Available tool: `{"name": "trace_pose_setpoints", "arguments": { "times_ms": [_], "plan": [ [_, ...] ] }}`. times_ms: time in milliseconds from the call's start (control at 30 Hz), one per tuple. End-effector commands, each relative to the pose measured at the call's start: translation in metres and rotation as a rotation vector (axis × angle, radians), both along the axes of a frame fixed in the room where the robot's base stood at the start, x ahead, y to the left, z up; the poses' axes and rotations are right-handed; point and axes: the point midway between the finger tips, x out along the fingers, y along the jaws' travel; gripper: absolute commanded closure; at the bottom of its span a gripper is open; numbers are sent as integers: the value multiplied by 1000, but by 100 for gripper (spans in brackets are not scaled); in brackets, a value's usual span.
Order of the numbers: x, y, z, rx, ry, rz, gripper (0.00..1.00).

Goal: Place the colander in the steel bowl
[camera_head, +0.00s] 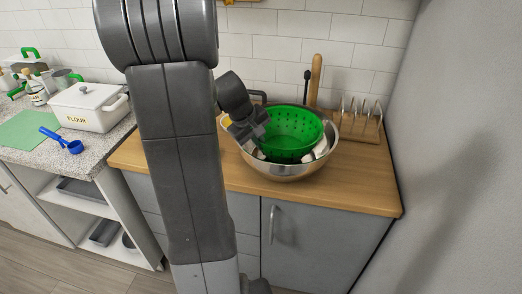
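The green colander (290,131) is over the steel bowl (287,171) on the wooden counter. Its lower part is inside the bowl's opening and its rim stands above the bowl's rim. I cannot tell whether it rests on the bowl's bottom or hangs above it. My gripper (258,128) is at the colander's left side, close to its rim and seeming to touch it. Its fingertips are too small and partly hidden, so I cannot tell whether they are shut on the rim. Pale shapes, perhaps items or reflections, show inside the bowl beside the colander.
A wooden rack (360,124) stands right of the bowl, and a rolling pin (315,80) stands behind it. A grey wall (450,150) bounds the right. On the left counter are a white flour container (88,107), a blue scoop (68,144) and a green mat (30,130).

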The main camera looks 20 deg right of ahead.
Motion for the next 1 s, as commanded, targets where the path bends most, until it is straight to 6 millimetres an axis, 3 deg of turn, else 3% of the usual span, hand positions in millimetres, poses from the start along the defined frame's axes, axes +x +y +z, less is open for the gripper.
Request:
{"name": "trace_pose_setpoints", "arguments": {
  "times_ms": [200, 600, 700, 733, 1000],
  "plan": [
    [-1, 0, -30, 0, 5, 0, 100],
    [0, 0, -38, 0, 0, 1, 100],
    [-1, 0, -36, 1, 2, 1, 77],
    [0, 0, -36, 1, 2, 1, 75],
    [0, 0, -35, 1, 2, 1, 75]
  ]
}}
